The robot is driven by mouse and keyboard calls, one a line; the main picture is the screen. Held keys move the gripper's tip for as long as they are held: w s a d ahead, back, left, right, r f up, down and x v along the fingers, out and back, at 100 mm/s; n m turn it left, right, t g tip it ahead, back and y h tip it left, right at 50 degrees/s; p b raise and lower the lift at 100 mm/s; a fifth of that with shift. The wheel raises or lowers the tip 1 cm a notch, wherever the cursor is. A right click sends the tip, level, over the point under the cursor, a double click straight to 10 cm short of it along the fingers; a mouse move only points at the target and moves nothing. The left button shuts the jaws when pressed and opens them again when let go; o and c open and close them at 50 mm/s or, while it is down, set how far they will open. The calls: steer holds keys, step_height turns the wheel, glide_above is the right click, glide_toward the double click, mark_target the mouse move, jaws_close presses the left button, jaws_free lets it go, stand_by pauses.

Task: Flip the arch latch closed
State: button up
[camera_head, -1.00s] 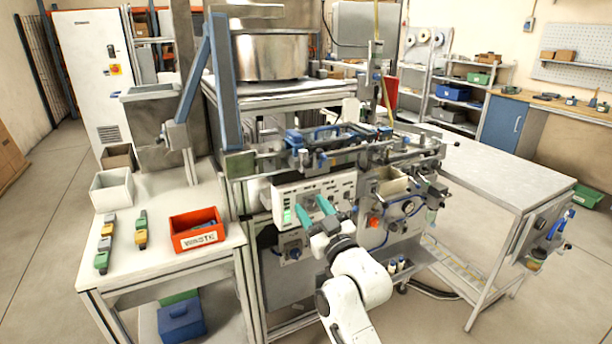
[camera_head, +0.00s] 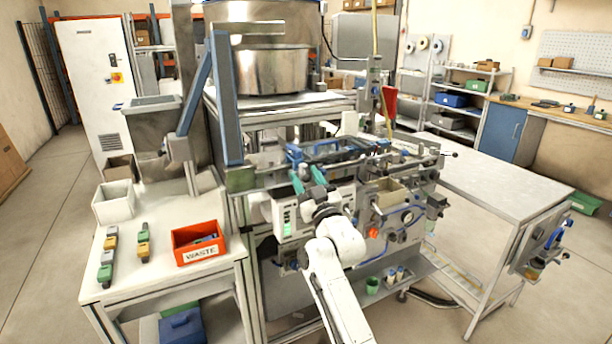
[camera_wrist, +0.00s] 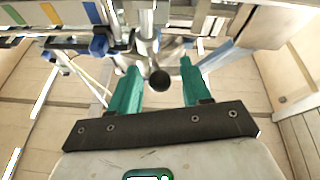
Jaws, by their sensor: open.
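My gripper (camera_head: 307,178) has teal fingers and is open at the front of the machine, just below its upper rail. It also shows in the wrist view (camera_wrist: 160,68), fingers spread. There a dark ball knob (camera_wrist: 159,82) on a pale metal stem appears between the fingers; I cannot tell whether it is level with the tips. A blue arch-like frame (camera_head: 345,147) lies across the machine top, just behind and above the gripper. The latch is too small to make out clearly in the head view, and I cannot tell its position.
Left, a table holds an orange waste bin (camera_head: 197,243), a white bin (camera_head: 114,204) and small coloured blocks. A large steel bowl (camera_head: 259,65) stands behind. Rails, clamps and knobs crowd the machine top. A bare metal table (camera_head: 500,170) is at the right.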

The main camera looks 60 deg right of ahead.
steer(key=shift+w+d+r, duration=0.1)
steer(key=shift+w, duration=0.05)
jaws_close()
stand_by(0.4)
steer(key=shift+d+f+b, duration=0.1)
steer(key=shift+f+b, duration=0.1)
steer(key=shift+b, duration=1)
steer(key=t+y+b, duration=0.1)
steer(key=b, duration=0.3)
steer(key=shift+d+r+n+b, duration=0.2)
steer(key=shift+n+b, duration=0.1)
steer(key=shift+b, duration=0.1)
steer(key=y+b, duration=0.1)
steer(key=b, duration=0.1)
steer(key=s+n+y+b, duration=0.1)
steer(key=b, duration=0.2)
steer(key=shift+d+f+t+b, duration=0.15)
steer(key=shift+d+t+b, duration=0.15)
steer(key=shift+t, duration=0.1)
steer(key=y+b, duration=0.1)
steer(key=b, duration=0.2)
steer(key=n+t+y+b, duration=0.1)
steer(key=b, duration=0.1)
steer(key=shift+s+d+f+n+y+b, duration=0.1)
steer(key=shift+d+f+n+y+b, duration=0.05)
steer(key=shift+n+y+b, duration=0.2)
steer(key=shift+r+n+y+b, duration=0.25)
steer(key=shift+y+b, duration=0.3)
steer(key=shift+b, duration=0.5)
